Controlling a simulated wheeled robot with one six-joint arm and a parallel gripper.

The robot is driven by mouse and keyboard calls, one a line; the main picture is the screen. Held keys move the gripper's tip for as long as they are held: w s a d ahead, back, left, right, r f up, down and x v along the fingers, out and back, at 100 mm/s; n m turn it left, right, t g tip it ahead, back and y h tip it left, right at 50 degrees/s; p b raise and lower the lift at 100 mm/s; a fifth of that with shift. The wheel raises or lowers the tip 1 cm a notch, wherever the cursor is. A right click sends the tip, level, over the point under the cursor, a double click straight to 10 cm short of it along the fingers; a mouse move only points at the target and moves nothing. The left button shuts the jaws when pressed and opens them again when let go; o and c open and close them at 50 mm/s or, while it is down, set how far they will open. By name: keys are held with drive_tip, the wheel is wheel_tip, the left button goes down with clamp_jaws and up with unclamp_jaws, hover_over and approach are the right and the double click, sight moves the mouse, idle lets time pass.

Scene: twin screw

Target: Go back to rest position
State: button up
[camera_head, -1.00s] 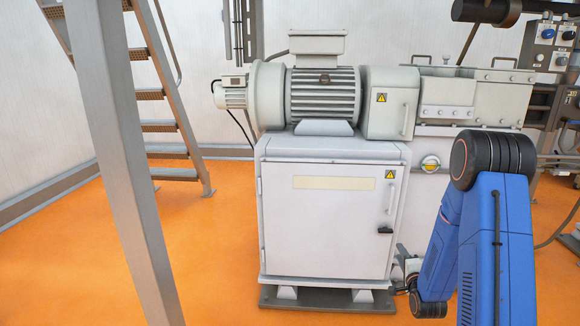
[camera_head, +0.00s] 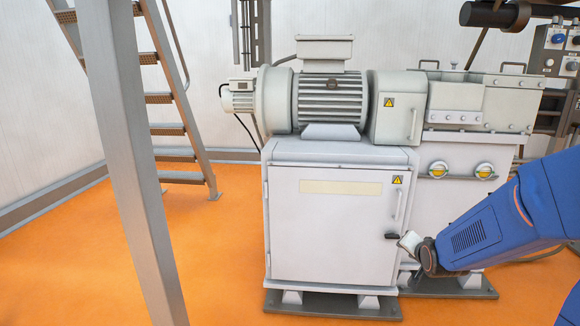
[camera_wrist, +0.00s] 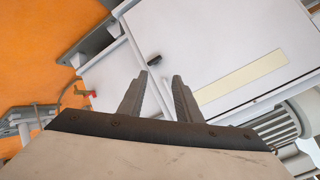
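My gripper shows in the wrist view (camera_wrist: 160,76) with its two dark fingers apart and nothing between them. Beyond the fingertips is the white cabinet door, with a black latch handle (camera_wrist: 154,60) past the gap. In the head view, my blue arm comes in from the right, and its pale end is low beside the cabinet (camera_head: 335,235), close to the black latch handle (camera_head: 391,236). I cannot tell whether it touches the handle. The fingers are not clear in the head view. The cabinet door looks shut.
A grey motor (camera_head: 325,98) sits on the cabinet. A grey post (camera_head: 125,150) and a metal stair (camera_head: 180,110) stand at the left. Two yellow-centred knobs (camera_head: 462,170) are on the machine's right part. Orange floor (camera_head: 225,260) is clear at the left.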

drive_tip(key=s+a+r+n+g, duration=0.2)
drive_tip(key=s+n, duration=0.1)
drive_tip(key=s, duration=0.8)
drive_tip(key=s+a+r+n+g+y, duration=0.1)
drive_tip(key=s+a+r+n+g, duration=0.1)
drive_tip(key=s, duration=1)
drive_tip(key=s+a+r+n+g, duration=0.2)
drive_tip(key=s+a+r+n, duration=0.1)
drive_tip(key=s, duration=0.9)
drive_tip(key=shift+a+r+n, duration=0.15)
drive_tip(key=shift+a+n, duration=0.45)
drive_tip(key=shift+n, duration=0.1)
